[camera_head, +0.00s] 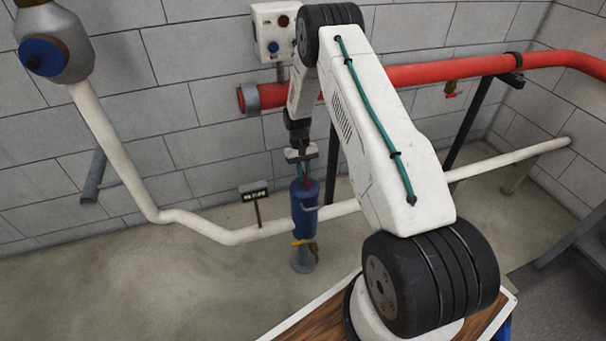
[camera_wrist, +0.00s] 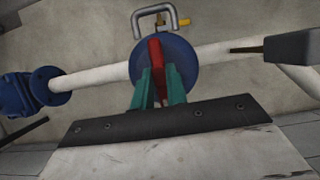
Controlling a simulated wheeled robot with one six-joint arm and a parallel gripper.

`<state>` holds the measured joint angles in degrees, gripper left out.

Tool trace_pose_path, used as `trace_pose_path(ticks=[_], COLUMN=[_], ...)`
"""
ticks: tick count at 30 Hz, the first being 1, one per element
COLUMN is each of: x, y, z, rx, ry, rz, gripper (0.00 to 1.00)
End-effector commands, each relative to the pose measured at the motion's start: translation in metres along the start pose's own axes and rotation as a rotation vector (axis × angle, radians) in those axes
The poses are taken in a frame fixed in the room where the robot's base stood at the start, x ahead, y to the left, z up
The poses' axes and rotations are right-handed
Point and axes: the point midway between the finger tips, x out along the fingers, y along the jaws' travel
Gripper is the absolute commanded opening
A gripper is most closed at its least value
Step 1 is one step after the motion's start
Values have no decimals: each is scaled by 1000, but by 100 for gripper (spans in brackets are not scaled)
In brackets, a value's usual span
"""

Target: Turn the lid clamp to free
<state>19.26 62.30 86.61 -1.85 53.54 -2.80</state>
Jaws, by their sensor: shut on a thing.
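The lid clamp is a red bar (camera_wrist: 156,58) standing over the round blue lid (camera_wrist: 182,62) of a blue cylindrical housing (camera_head: 304,208). In the wrist view my gripper (camera_wrist: 155,88), with green fingers, is shut on the red bar. In the head view my gripper (camera_head: 305,172) points down at the top of the housing, and only a little red shows between its fingers. The fingers hide the lower part of the bar in the wrist view.
A grey bent handle (camera_wrist: 152,18) sticks out from the housing, beside a yellow lever (camera_wrist: 183,19). A white pipe (camera_head: 240,236) runs along the wall behind. A small sign (camera_head: 254,190) stands left of the housing. A red pipe (camera_head: 430,72) and control box (camera_head: 276,30) are above.

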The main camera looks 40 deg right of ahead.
Motion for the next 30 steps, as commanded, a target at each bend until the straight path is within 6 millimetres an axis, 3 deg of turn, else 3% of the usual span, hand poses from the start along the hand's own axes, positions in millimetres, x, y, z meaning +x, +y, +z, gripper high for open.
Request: trace_pose_path(ticks=[1, 3, 13, 24, 30], x=[-1, -1, -5, -63, -78], y=[-3, -2, 2, 2, 0], z=[-2, -1, -1, -1, -1], rx=[-2, -1, 3, 4, 3], ry=[5, 4, 2, 5, 3], rz=[-2, -2, -3, -2, -2], gripper=[23, 36, 36, 36, 36])
